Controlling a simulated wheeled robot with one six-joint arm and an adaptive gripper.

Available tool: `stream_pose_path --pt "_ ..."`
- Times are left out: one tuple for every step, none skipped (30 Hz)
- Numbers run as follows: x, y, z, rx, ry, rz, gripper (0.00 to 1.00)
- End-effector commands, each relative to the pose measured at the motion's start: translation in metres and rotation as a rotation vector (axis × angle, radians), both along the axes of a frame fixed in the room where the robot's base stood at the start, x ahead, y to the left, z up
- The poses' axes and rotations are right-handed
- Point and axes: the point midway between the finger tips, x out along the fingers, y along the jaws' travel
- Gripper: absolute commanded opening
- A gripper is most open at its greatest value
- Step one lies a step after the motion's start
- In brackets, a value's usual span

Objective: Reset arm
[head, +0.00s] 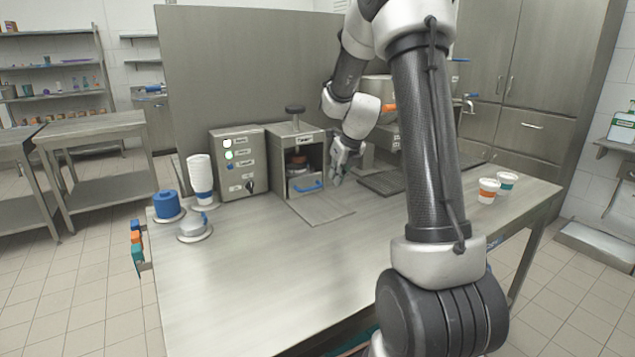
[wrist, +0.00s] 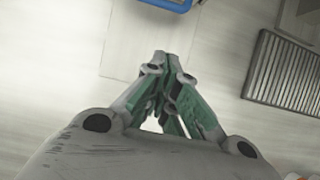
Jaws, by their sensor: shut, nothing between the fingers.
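My gripper (head: 338,178) hangs over the steel table, just right of the front of the open metal box. In the wrist view my gripper (wrist: 165,62) points down at the bare tabletop. Its green-lined fingers are together, with nothing between them. My arm reaches in from the front right and hides part of the table and the equipment behind it.
The metal box (head: 283,143) has a blue handle. A drip grate (head: 382,183) lies right of my gripper. Two cups (head: 488,191) stand far right. The table's front left is clear.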

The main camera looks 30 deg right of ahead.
Motion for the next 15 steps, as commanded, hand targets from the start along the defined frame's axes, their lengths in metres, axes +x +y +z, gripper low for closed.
stream_pose_path --pt "-0.001 0.0 0.002 0.0 0.0 0.0 0.0" --pt "-0.001 0.0 0.002 0.0 0.0 0.0 0.0" --pt "-0.001 0.0 0.002 0.0 0.0 0.0 0.0" --pt "-0.001 0.0 0.002 0.0 0.0 0.0 0.0" --pt "-0.001 0.0 0.002 -0.001 0.001 0.003 0.0" --pt "-0.001 0.0 0.002 -0.006 0.001 0.013 0.0" --pt "-0.001 0.0 0.002 -0.014 0.0 0.029 0.0" --pt "-0.002 0.0 0.002 -0.025 -0.001 0.054 0.0" --pt "-0.002 0.0 0.002 -0.048 0.002 0.105 0.0" --pt "-0.004 0.001 0.001 -0.068 0.006 0.156 0.0" --pt "-0.005 0.002 0.0 -0.094 0.012 0.222 0.0" --pt "-0.009 0.003 -0.001 -0.133 0.024 0.327 0.0" --pt "-0.015 0.005 -0.005 -0.164 0.039 0.419 0.0" --pt "-0.022 0.007 -0.009 -0.193 0.057 0.519 0.0" --pt "-0.035 0.01 -0.017 -0.23 0.085 0.666 0.0"
